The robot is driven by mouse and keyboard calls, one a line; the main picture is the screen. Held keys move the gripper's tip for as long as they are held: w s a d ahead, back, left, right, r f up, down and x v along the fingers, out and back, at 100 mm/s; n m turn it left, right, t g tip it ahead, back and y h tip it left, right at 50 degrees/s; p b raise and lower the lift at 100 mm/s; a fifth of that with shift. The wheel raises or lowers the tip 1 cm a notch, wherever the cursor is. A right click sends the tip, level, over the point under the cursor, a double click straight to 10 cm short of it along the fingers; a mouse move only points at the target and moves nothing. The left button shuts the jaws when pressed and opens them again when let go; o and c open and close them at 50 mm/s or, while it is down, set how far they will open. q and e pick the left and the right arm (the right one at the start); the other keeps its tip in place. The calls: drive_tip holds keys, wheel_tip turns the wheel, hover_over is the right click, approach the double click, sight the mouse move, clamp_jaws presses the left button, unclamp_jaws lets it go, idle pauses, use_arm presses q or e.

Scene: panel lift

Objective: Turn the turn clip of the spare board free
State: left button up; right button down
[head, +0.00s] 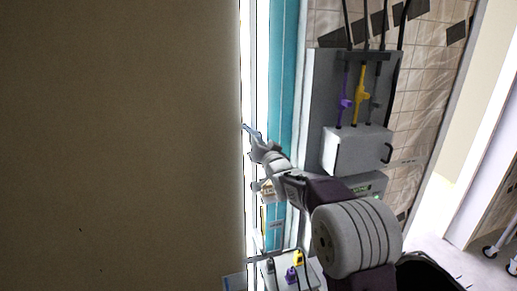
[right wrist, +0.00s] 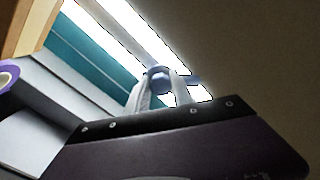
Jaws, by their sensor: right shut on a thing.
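A small blue-grey turn clip (right wrist: 158,80) shows between the fingers of my right gripper (right wrist: 164,92) in the right wrist view. The fingers are shut on it, and a short end of it sticks out to the right. In the head view my right gripper (head: 257,143) is at the right edge of a large brown board (head: 120,140), with the clip (head: 250,128) at its tips. I cannot tell whether this board is the spare board. The fingers hide part of the clip, so its exact turn is unclear. My left gripper is not in view.
A teal upright panel (head: 284,80) stands behind my right gripper. To its right is a grey wall unit (head: 325,85) with purple and yellow fittings, cables and a white box (head: 350,152). Below is a white holder (head: 310,272) with coloured plugs. Open floor shows at the far right.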

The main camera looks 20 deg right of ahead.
drive_tip(key=shift+r+m, duration=0.15)
drive_tip(key=shift+m, duration=3.35)
drive_tip(key=shift+r+m, duration=0.15)
drive_tip(key=shift+m, duration=3.35)
drive_tip(key=shift+f, duration=0.1)
drive_tip(key=c, duration=1.1)
unclamp_jaws()
drive_tip(key=shift+s, duration=0.15)
